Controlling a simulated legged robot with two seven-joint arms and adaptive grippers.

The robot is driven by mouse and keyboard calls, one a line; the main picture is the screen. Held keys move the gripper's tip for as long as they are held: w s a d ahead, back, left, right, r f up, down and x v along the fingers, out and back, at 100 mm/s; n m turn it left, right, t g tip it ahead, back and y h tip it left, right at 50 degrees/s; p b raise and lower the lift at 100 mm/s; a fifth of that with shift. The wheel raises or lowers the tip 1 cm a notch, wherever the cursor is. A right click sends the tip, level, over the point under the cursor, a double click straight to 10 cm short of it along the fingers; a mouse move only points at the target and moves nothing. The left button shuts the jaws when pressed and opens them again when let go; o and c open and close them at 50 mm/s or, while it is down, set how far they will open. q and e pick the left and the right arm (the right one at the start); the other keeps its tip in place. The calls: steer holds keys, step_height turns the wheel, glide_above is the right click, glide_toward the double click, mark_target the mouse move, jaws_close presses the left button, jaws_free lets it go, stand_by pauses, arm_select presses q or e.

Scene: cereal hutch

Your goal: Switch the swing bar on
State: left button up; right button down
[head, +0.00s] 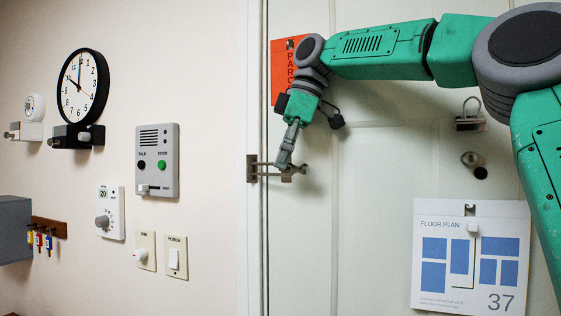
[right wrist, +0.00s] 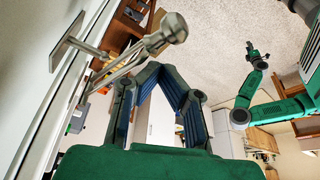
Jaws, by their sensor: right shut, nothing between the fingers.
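The swing bar (head: 268,176) is a metal door guard at the seam between the white frame and the pale door. It reaches across from the frame side to a fitting on the door. In the right wrist view, its metal bars (right wrist: 118,73) and a rounded knob end (right wrist: 174,27) show just beyond my fingers. My right gripper (head: 284,162) is shut and empty, pointing down at the bar's door end and partly covering it. I cannot tell whether it touches. My left gripper (right wrist: 256,56) shows small in the right wrist view, away from the bar; its jaw state is unclear.
An orange sign (head: 279,62) hangs behind my right wrist. A floor plan (head: 470,292) hangs lower right on the door. An intercom (head: 157,184), thermostat (head: 110,213), switches (head: 177,257) and clock (head: 83,88) are on the left wall. Bare door lies below the bar.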

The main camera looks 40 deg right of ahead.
arm_select(q)
steer(key=shift+s+a, duration=0.1)
steer(key=shift+a, duration=0.3)
arm_select(e)
step_height(320, 180, up, 10)
stand_by(0.6)
